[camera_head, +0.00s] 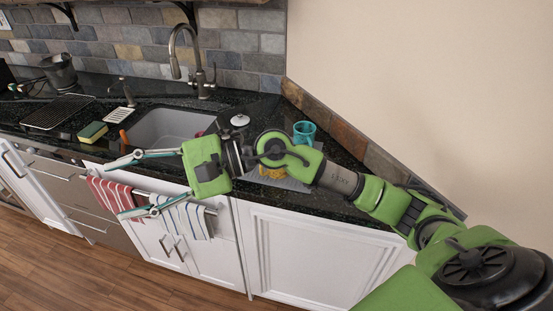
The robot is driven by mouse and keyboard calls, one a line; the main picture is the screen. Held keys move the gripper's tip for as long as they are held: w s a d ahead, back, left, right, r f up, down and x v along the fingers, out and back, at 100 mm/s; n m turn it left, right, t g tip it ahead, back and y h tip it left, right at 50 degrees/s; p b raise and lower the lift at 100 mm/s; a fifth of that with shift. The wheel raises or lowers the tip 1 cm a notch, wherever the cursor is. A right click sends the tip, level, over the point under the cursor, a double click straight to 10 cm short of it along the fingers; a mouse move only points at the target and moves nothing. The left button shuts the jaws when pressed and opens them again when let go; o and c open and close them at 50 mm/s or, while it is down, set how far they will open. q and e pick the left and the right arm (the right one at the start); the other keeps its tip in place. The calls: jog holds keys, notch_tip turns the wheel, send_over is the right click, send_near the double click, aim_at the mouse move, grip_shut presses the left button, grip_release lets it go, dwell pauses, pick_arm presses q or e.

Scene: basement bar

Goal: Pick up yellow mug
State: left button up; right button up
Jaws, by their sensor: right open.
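A small yellow patch, which looks like the yellow mug (274,173), shows just below my right forearm on a grey mat on the counter. Most of it is hidden behind the arm, so its shape and tilt cannot be told. My right gripper (114,190) is open and empty, its two long fingers spread and pointing left. It hovers in front of the sink cabinet, well to the left of the yellow patch. My left gripper is not in view.
A teal mug (304,132) stands on the dark counter behind my arm. The sink (165,127), faucet (186,60), sponge (92,131) and black rack (57,111) lie to the left. A red striped towel (110,194) and a white striped towel (185,220) hang by the gripper. A wall closes the right.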

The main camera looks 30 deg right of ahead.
jog(key=w+d+f+n+h, duration=0.3)
jog(key=d+f+h, duration=0.15)
jog(key=d, duration=0.35)
jog(key=w+d+f+n+h, duration=0.2)
jog(key=d+f+n+h, duration=0.25)
jog(key=d, duration=0.35)
jog(key=d+r+h, duration=0.3)
jog(key=d+h, duration=0.5)
jog(key=d, duration=1.2)
jog(key=shift+n+g, duration=0.4)
jog(key=shift+n, duration=0.05)
jog(key=x, duration=0.2)
jog(key=p+x, duration=0.1)
jog(key=x, duration=0.5)
jog(key=shift+w+d+p, duration=0.15)
jog(key=shift+w+p, duration=0.15)
jog(key=shift+w, duration=0.1)
jog(key=p+x, duration=0.1)
jog(key=x, duration=0.1)
jog(key=p+x, duration=0.1)
jog(key=x, duration=0.1)
jog(key=shift+s+f, duration=0.15)
jog(key=shift+f, duration=0.2)
jog(key=shift+w+f, duration=0.25)
jog(key=shift+f, duration=0.3)
jog(key=shift+r, duration=0.1)
jog(key=c, duration=0.8)
